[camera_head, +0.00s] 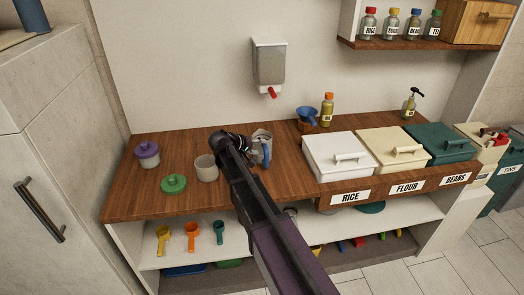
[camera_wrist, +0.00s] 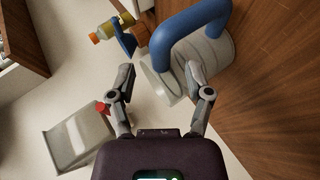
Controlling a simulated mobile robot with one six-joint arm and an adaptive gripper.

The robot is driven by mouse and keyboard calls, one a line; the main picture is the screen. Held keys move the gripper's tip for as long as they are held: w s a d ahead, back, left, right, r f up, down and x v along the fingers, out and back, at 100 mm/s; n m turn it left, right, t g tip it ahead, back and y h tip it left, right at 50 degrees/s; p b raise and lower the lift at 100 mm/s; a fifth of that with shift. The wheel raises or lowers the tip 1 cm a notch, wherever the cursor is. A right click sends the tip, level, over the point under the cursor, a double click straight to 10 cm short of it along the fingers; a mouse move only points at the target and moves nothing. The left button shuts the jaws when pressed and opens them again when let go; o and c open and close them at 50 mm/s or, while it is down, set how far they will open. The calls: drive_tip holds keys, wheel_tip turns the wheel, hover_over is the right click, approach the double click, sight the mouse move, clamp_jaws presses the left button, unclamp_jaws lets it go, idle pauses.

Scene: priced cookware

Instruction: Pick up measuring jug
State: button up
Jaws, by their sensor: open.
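The measuring jug (camera_head: 261,137) is a clear, greyish cylinder with a blue handle, standing on the wooden counter (camera_head: 150,205). In the wrist view the jug (camera_wrist: 213,52) shows large at upper right, its blue handle arching across it. My gripper (camera_wrist: 158,78) is open and empty, with its fingers apart. The right finger overlaps the jug near the handle and rim; I cannot tell whether it touches. The left finger is off the jug, against the wall. In the head view my gripper (camera_head: 245,146) is just left of the jug, partly hidden by my arm.
A pale cup (camera_head: 206,168), green lid (camera_head: 174,184) and purple-lidded jar (camera_head: 148,154) stand left of my gripper. A blue funnel (camera_head: 307,116) and an orange-capped bottle (camera_head: 327,110) are behind right. A rice bin (camera_head: 338,155) stands right. A dispenser (camera_head: 269,63) hangs above.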

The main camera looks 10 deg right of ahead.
sight(265, 146)
drive_tip(key=shift+b+x, duration=0.8)
drive_tip(key=shift+x, duration=1.2)
drive_tip(key=shift+s, duration=0.15)
clamp_jaws()
